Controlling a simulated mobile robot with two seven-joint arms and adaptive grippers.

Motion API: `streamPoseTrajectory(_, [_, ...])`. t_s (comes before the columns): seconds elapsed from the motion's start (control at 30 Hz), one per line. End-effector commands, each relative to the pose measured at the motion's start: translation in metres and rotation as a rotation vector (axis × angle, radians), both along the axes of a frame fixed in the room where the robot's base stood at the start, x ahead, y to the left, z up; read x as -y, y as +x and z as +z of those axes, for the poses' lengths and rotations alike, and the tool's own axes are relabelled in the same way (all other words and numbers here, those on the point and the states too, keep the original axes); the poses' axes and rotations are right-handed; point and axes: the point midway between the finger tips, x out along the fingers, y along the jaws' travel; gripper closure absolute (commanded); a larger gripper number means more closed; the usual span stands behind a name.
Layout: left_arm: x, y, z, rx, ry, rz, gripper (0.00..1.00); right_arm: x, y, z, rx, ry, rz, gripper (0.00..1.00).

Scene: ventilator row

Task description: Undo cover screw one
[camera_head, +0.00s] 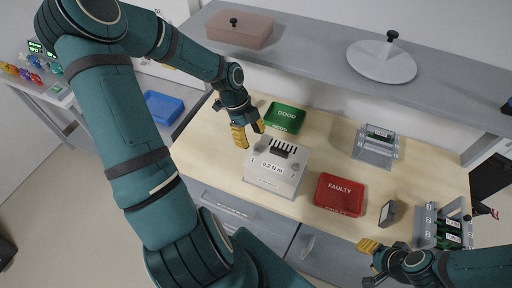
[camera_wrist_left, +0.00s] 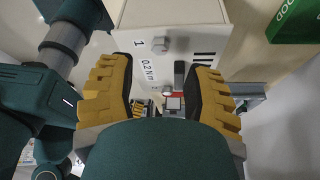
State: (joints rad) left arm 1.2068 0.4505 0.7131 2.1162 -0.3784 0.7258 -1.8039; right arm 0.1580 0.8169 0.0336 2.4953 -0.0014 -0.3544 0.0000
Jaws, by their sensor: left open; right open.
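A pale grey box (camera_head: 265,182) labelled "0.2 N m" stands on the wooden bench, with black slots on top. In the left wrist view the box (camera_wrist_left: 200,12) carries a hex-headed screw (camera_wrist_left: 160,44) beside the number 1. My right gripper (camera_head: 371,258) is open and empty at the bench's front right.
A green GOOD tray (camera_head: 287,117) lies behind the box, a red FAULTY tray (camera_head: 340,194) to its right. A metal fixture (camera_head: 376,147) stands further back. A rack with green boards (camera_head: 445,228) and a small dark block (camera_head: 388,213) are near my right gripper. A grey shelf (camera_head: 310,52) overhangs behind.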

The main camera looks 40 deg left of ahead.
Motion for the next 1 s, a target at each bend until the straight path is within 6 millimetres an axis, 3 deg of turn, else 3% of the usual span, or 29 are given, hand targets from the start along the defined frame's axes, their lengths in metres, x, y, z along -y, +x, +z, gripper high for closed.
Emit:
streamPoseTrajectory(0.1, [0.009,0.0,-0.02,-0.002,-0.003,-0.003,0.49,0.0,0.0,0.0,0.0,0.0,0.0,0.53])
streamPoseTrajectory(0.3, [0.017,0.0,-0.042,-0.001,-0.001,0.001,0.49,0.0,0.0,0.001,0.0,0.0,0.0,0.53])
streamPoseTrajectory(0.73, [0.02,0.0,-0.049,0.001,0.001,0.001,0.47,0.0,0.0,0.001,0.0,0.0,0.0,0.53])
streamPoseTrajectory(0.8, [0.02,0.0,-0.049,0.001,0.001,0.001,0.71,0.0,0.0,0.001,0.0,0.0,0.0,0.53])
streamPoseTrajectory(0.9, [0.02,0.0,-0.049,0.001,0.001,0.001,1.0,0.0,0.0,0.001,0.0,0.0,0.0,0.53])
streamPoseTrajectory(1.0, [0.02,0.0,-0.048,0.001,0.001,0.001,1.0,0.0,0.0,0.001,0.0,0.0,0.0,0.53])
